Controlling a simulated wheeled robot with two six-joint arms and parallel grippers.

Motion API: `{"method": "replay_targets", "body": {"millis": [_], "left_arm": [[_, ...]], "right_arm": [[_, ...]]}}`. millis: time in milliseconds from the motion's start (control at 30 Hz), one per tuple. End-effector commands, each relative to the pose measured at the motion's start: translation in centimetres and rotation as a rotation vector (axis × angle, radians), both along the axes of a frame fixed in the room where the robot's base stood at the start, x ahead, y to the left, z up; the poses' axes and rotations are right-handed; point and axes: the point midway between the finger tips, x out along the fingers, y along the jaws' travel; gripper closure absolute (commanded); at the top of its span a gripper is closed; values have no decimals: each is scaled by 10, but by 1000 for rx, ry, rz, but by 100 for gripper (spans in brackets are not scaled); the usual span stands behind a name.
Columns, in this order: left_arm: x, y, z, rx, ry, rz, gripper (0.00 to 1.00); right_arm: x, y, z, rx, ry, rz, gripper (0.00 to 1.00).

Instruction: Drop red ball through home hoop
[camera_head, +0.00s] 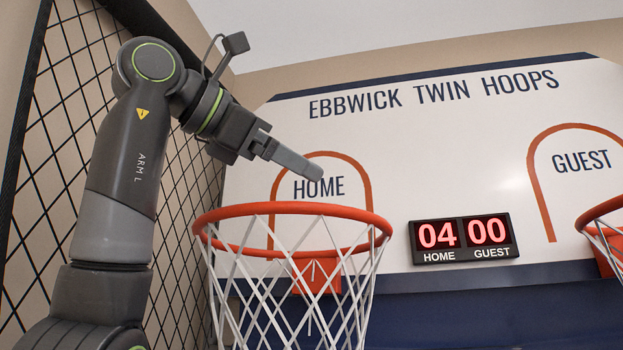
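The home hoop (293,209) is an orange-red rim with a white net, below the word HOME on the white backboard. My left gripper (318,172) is above the hoop, in front of the HOME panel, pointing right and slightly down. I see its fingers side-on, overlapping as one grey bar, so the gap between them is hidden. No ball shows at the fingertips, in the net or elsewhere. My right gripper is out of view.
The guest hoop (601,212) is cut off at the right edge. A scoreboard (463,238) between the hoops reads HOME 04, GUEST 00. A black mesh side panel (62,130) stands at the left, behind my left arm.

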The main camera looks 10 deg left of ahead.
Motion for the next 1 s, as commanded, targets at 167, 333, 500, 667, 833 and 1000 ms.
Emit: {"method": "replay_targets", "body": {"millis": [167, 333, 500, 667, 833, 1000], "left_arm": [[-38, 27, 5, -2, -4, 2, 3], [-67, 48, 12, -2, -3, 0, 3], [-85, 60, 16, -1, 0, 0, 3], [-91, 65, 17, 0, 1, -1, 3], [-92, 65, 17, 0, 1, -1, 3], [-91, 65, 17, 0, 1, -1, 3]], "right_arm": [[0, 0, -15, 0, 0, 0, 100], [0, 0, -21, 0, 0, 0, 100], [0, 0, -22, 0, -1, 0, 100], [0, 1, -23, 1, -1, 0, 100], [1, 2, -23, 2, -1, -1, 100], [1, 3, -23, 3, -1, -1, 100]]}}
